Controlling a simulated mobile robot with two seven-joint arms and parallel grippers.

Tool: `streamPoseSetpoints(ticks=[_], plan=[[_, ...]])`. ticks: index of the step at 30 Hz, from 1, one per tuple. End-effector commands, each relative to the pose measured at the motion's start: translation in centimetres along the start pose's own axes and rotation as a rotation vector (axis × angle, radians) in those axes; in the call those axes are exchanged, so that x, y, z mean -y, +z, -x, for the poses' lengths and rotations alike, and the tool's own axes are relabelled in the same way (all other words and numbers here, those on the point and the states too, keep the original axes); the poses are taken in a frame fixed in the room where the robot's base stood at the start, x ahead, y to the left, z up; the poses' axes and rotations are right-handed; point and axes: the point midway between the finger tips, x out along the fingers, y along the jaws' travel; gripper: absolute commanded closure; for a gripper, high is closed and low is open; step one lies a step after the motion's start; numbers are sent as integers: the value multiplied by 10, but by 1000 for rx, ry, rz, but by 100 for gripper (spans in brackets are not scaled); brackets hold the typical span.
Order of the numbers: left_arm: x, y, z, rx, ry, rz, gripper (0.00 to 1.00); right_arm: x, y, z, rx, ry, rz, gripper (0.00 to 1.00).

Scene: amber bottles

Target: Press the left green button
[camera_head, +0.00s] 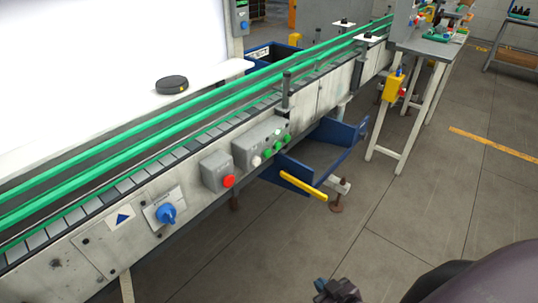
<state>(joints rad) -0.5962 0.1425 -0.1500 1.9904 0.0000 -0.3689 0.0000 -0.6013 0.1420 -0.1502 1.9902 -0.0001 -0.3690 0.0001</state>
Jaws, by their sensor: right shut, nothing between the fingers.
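The left green button (267,153) is the leftmost of a few green buttons on a grey control box (246,139) on the side of the conveyor. A white button (256,160) sits just left of it. My right gripper (338,291) is at the bottom edge of the head view, well below and right of the box, apart from it. It is shut and empty, and only its dark end shows. My left gripper is not in view.
A red button (229,181) on its own grey box and a blue knob (166,214) are left of the control box. A blue bin (338,134) with a yellow handle (303,184) juts out below right. The floor (290,240) in front is clear.

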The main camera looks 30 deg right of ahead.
Motion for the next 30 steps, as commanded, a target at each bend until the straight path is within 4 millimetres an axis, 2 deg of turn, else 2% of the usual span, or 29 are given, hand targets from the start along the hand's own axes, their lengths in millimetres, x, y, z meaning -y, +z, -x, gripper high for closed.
streamPoseSetpoints(ticks=[30], plan=[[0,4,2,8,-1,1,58,0,0,0,-1,0,0,100]])
